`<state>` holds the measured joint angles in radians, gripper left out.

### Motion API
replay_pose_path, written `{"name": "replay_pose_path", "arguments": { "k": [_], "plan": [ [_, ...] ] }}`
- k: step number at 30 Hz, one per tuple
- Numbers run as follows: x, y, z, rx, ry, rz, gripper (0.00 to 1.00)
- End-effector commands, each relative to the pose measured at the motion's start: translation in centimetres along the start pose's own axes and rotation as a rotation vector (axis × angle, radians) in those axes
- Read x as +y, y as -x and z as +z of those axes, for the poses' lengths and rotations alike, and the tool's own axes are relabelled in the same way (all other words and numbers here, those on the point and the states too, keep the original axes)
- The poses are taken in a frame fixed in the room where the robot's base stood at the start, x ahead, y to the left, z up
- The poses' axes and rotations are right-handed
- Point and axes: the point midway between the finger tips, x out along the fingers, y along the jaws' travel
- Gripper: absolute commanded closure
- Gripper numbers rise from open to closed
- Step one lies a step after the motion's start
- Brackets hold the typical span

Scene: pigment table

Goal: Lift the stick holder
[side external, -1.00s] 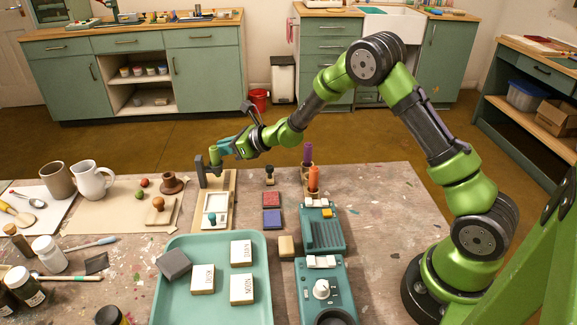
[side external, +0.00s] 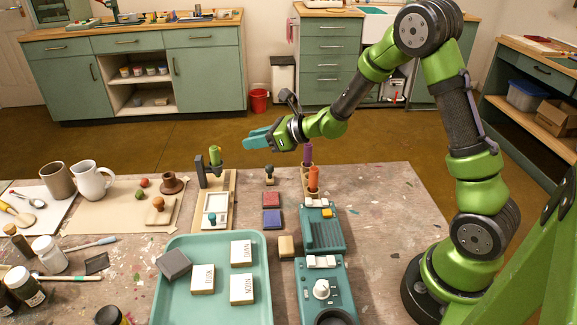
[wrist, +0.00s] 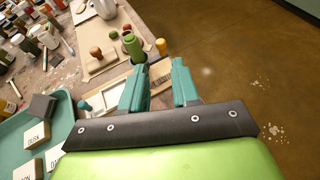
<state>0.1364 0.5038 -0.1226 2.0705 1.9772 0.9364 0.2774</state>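A green stick (side external: 215,154) stands upright in the dark holder arm (side external: 217,167) of a small stand (side external: 201,172) on a wooden board. The same green stick (wrist: 133,45) shows beyond my fingers in the wrist view. My gripper (side external: 256,138) is in the air to the right of the green stick and above it, apart from it. In the wrist view my two teal fingers (wrist: 160,85) are spread with nothing between them, so the gripper is open. A framed white panel (side external: 215,208) lies on the board in front of the stand.
A purple stick (side external: 307,152) and an orange stick (side external: 313,178) stand to the right. A teal tray (side external: 215,307) with several blocks is in front. A white pitcher (side external: 92,181) and a mug (side external: 58,181) stand at left. Teal devices (side external: 323,228) stand right of the board.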

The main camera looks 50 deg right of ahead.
Motion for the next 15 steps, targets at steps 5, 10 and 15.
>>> {"name": "replay_pose_path", "arguments": {
  "k": [5, 10, 15],
  "plan": [
    [0.0, 3.8, 0.1, -0.002, -0.001, -0.002, 0.7],
    [0.0, 5.7, 0.1, -0.001, -0.001, 0.0, 0.7],
    [0.1, 6.2, 0.0, 0.0, -0.001, 0.001, 0.7]
  ]
}}
